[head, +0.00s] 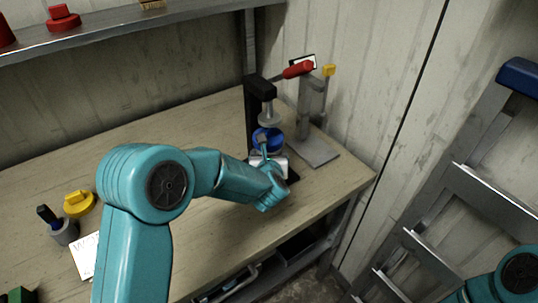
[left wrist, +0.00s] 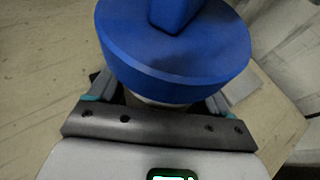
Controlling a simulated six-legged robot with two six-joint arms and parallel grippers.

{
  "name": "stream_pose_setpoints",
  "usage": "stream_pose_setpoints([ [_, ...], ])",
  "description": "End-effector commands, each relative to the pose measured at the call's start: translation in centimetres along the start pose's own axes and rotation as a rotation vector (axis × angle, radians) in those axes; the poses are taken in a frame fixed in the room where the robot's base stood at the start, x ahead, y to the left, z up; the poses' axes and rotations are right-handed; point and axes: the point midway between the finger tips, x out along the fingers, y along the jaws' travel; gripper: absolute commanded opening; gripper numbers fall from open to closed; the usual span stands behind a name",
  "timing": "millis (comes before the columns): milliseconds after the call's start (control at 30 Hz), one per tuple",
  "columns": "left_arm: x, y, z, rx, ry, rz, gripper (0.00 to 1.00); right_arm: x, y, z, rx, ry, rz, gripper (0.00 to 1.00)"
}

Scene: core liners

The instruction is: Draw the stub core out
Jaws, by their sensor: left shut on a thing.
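A round blue piece with a raised knob (head: 268,138) is under the black-framed press (head: 260,88) at the back right of the bench. It fills the top of the left wrist view (left wrist: 180,62), with a narrow pale part (left wrist: 150,102) just below its rim. My left gripper (head: 267,158) is at this piece, one finger on each side of it below the blue rim, and is shut on it. No separate stub core can be made out; anything lower down is hidden by the blue rim and my gripper. My right gripper is out of view.
A yellow knobbed piece (head: 79,203), a grey cup (head: 64,232) and a white card (head: 86,256) are at the bench's left. A ladder (head: 455,190) stands right. The bench's middle is clear.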

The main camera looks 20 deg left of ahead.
Motion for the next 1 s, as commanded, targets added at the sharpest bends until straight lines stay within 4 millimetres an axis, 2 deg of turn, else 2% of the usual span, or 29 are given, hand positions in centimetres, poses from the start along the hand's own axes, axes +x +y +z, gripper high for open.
stream_pose_setpoints([
  [333, -0.2, -0.2, 0.1, -0.001, -0.004, 0.0, 0.52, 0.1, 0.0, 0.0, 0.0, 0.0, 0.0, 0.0],
  [1000, -2.8, -2.2, -1.0, 0.0, -0.004, -0.002, 0.52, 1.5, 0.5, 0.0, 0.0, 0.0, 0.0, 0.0],
])
